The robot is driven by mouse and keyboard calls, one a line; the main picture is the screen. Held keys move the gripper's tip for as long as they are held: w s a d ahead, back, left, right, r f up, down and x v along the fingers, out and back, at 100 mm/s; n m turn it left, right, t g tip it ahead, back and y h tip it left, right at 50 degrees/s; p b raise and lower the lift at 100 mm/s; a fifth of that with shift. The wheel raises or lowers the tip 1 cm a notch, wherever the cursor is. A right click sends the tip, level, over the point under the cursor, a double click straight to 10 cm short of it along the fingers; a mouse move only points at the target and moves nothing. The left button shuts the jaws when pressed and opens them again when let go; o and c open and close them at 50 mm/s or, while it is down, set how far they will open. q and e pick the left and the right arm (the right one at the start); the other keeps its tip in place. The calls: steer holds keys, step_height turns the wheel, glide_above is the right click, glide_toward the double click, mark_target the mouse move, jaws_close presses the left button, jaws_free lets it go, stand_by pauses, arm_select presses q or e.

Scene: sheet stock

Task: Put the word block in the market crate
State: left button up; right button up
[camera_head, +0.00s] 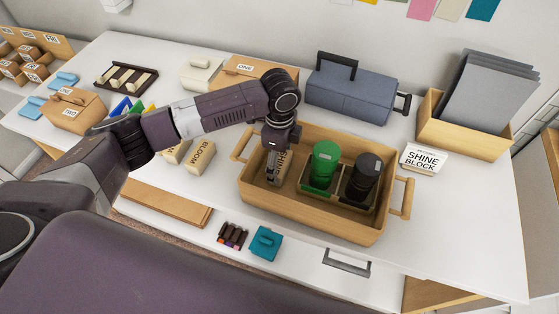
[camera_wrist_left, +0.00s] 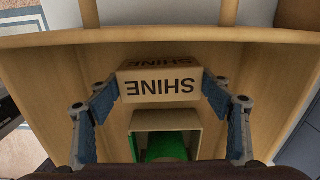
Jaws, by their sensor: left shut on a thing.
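The tan word block marked SHINE (camera_head: 284,165) is inside the wooden market crate (camera_head: 308,217), at its left end. My left gripper (camera_head: 273,171) reaches down into the crate and is shut on the block. In the left wrist view the block (camera_wrist_left: 160,88) sits between the two blue-padded fingers of the gripper (camera_wrist_left: 160,94), its lettering upside down. The crate's rim (camera_wrist_left: 200,36) runs behind it. I cannot tell whether the block touches the crate floor. My right gripper is not in view.
A divided holder with a green canister (camera_head: 325,165) and a black canister (camera_head: 360,180) fills the crate's right part. A SHINE BLOCK card (camera_head: 423,159) stands right of the crate. A BLOOM block (camera_head: 201,157) stands left. A blue-grey toolbox (camera_head: 350,98) is behind.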

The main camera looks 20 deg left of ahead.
mark_target(280, 162)
arm_select(q)
steer(key=o, duration=1.3)
steer(key=shift+f, duration=0.1)
steer(key=shift+r, duration=0.4)
step_height(280, 162, up, 12)
steer(key=b, duration=0.3)
steer(key=shift+f, duration=0.2)
